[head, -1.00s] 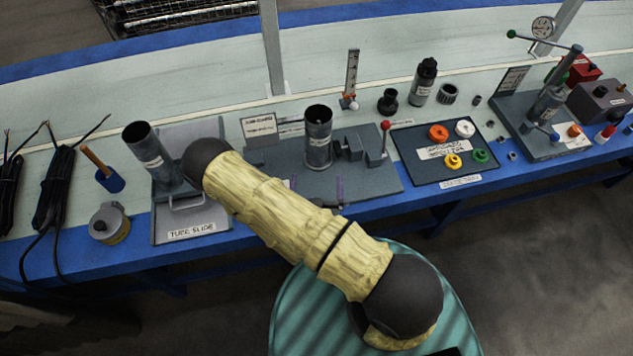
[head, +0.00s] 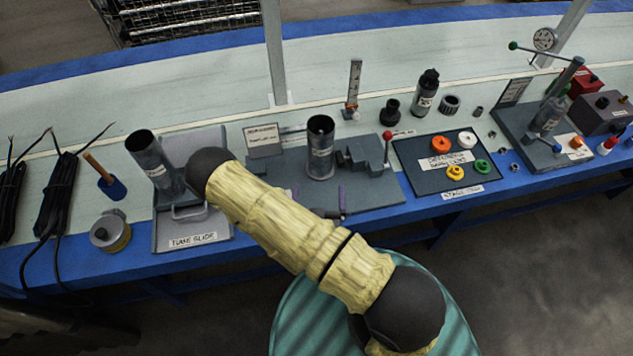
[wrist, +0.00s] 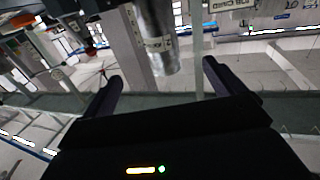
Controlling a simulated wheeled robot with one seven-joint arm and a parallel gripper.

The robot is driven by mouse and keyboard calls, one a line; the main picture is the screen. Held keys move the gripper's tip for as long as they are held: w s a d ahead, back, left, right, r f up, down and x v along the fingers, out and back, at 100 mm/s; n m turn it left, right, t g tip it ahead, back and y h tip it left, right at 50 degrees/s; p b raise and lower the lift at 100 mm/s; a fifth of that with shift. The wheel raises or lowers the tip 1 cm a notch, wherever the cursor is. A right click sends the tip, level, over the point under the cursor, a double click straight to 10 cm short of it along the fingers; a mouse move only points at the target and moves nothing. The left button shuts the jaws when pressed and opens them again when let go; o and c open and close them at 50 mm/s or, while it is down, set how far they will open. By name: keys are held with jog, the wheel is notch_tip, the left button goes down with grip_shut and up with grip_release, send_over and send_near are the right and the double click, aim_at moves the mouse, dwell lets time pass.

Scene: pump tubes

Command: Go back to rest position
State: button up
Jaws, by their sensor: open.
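My gripper (wrist: 162,76) is open in the wrist view, its two dark fingers spread wide. A grey metal tube (wrist: 157,40) with a pale label shows beyond the gap between the fingertips. Whether it touches a finger cannot be told, but nothing appears clamped. One labelled tube (head: 320,148) stands upright on the grey fixture (head: 375,190) at the middle of the bench.
The long bench (head: 400,218) has a blue front edge. A dark mat (head: 487,180) holds coloured rings. A press with a green-tipped lever (head: 560,75) stands at the right. A post (head: 274,55) rises behind.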

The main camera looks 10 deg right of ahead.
jog(key=w+r+m+g+y+p, duration=0.3)
jog(key=w+r+g+p, duration=0.3)
jog(key=r+g, duration=0.4)
jog(key=s+d+r+n+g+p, duration=0.2)
jog(key=s+r, duration=0.3)
jog(key=r, duration=0.4)
jog(key=s+d+r+n+g+y+p, duration=0.1)
jog(key=s+r+n, duration=0.3)
jog(key=r, duration=0.5)
jog(key=shift+s+d+r+g+y+p, duration=0.3)
jog(key=shift+s+d+g+p, duration=0.45)
jog(key=shift+s+g+p, duration=0.15)
dwell(0.4)
